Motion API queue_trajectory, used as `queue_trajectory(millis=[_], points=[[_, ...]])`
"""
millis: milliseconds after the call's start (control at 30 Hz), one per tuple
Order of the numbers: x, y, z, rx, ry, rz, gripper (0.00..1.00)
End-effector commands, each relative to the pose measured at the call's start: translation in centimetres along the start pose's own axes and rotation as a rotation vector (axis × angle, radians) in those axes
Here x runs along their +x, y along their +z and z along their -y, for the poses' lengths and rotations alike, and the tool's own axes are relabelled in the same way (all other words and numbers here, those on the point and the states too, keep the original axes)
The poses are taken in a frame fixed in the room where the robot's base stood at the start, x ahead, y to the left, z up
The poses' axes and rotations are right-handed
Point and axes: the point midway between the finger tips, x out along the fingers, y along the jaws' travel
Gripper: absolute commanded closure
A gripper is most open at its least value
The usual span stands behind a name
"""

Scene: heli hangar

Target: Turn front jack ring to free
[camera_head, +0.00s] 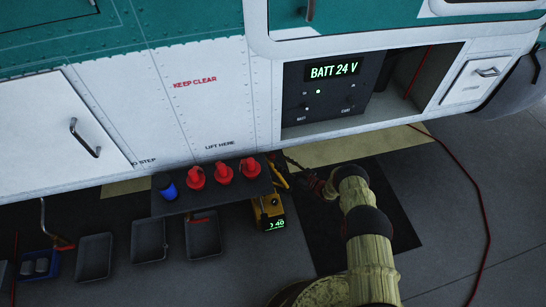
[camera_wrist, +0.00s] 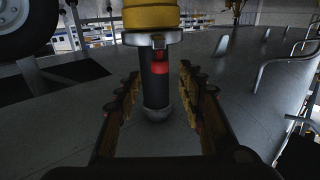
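In the wrist view a jack-like post stands upright on the floor. It has a yellow upper body (camera_wrist: 150,15), a pale metal ring (camera_wrist: 152,39) with a small tab, and a black lower tube (camera_wrist: 154,90) with a red mark. My gripper (camera_wrist: 158,74) is open, with one finger on each side of the black tube below the ring. Nothing is held, and I cannot tell whether the fingers touch it. In the head view my gripper (camera_head: 319,186) is small beside the white body's lower edge. I cannot make out the ring there.
A dark stand (camera_head: 216,191) holds a blue item (camera_head: 165,186) and three red items (camera_head: 196,177). A yellow device (camera_head: 268,211) with a lit display is left of my arm. Trays (camera_head: 95,257) lie on the floor. A red cable (camera_head: 484,215) runs at right. A wheel (camera_wrist: 25,30) shows in the wrist view.

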Motion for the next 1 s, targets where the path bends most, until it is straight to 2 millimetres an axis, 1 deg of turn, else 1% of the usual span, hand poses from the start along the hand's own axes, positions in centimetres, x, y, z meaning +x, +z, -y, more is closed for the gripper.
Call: queue_trajectory(millis=[300,433,600,833,1000], points=[[4.8,0.3,0.1,-0.001,-0.001,0.001,0.61],[6.2,0.3,0.0,0.0,0.001,0.002,0.61],[6.9,0.2,0.0,0.001,0.002,0.002,0.61],[7.0,0.1,0.0,0.001,0.002,0.002,0.61],[7.0,0.1,0.0,0.001,0.002,0.002,0.71]])
